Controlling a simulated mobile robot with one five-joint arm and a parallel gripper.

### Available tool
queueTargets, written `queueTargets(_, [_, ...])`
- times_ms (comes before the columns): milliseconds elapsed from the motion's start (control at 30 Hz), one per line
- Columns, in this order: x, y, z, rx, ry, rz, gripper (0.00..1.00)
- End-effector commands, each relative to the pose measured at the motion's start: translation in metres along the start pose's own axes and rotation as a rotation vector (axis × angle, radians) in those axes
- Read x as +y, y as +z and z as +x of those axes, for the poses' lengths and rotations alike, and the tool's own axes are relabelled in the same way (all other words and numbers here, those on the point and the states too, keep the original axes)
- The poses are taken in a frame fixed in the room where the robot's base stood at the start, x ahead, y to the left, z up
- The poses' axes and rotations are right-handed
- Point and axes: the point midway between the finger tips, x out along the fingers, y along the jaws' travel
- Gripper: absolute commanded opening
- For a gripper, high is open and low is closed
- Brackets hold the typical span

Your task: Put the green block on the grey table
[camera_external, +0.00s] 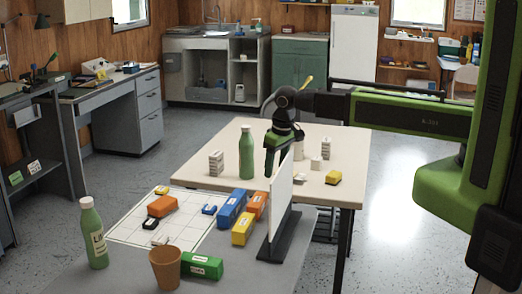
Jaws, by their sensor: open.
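A green block (202,265) with a pale label lies on the grey table (235,279) in the foreground, just right of a brown cup. My gripper (276,160) hangs from the arm reaching in from the right, above the cream table's near side and beside the top of a white upright panel. It is well behind and above the green block, apart from it. Its jaws are open, and the panel partly hides them. I see nothing between them.
The white panel (281,200) stands on a dark foot on the grey table. Blue (231,209), yellow (243,229) and orange (162,206) blocks lie left of it. A brown cup (165,268) and green bottle (93,233) stand at front left. The cream table (200,179) holds another bottle (247,153).

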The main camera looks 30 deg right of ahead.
Motion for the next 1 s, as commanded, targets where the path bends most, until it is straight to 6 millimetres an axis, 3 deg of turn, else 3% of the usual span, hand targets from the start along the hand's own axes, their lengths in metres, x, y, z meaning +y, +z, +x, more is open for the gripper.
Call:
queueTargets(33, [0.061,0.008,0.003,-0.029,0.011,0.065,0.58])
queueTargets(100, [0.133,0.024,0.005,-0.073,0.016,0.14,0.58])
queueTargets(200, [0.221,0.057,0.004,-0.125,0.012,0.237,0.58])
queueTargets(333, [0.295,0.099,0.001,-0.173,-0.003,0.33,0.58])
queueTargets(400, [0.318,0.114,-0.001,-0.186,-0.009,0.358,0.58])
queueTargets(500, [0.331,0.125,-0.002,-0.196,-0.015,0.377,0.58])
queueTargets(1000, [0.333,0.124,-0.002,-0.196,-0.015,0.379,0.58])
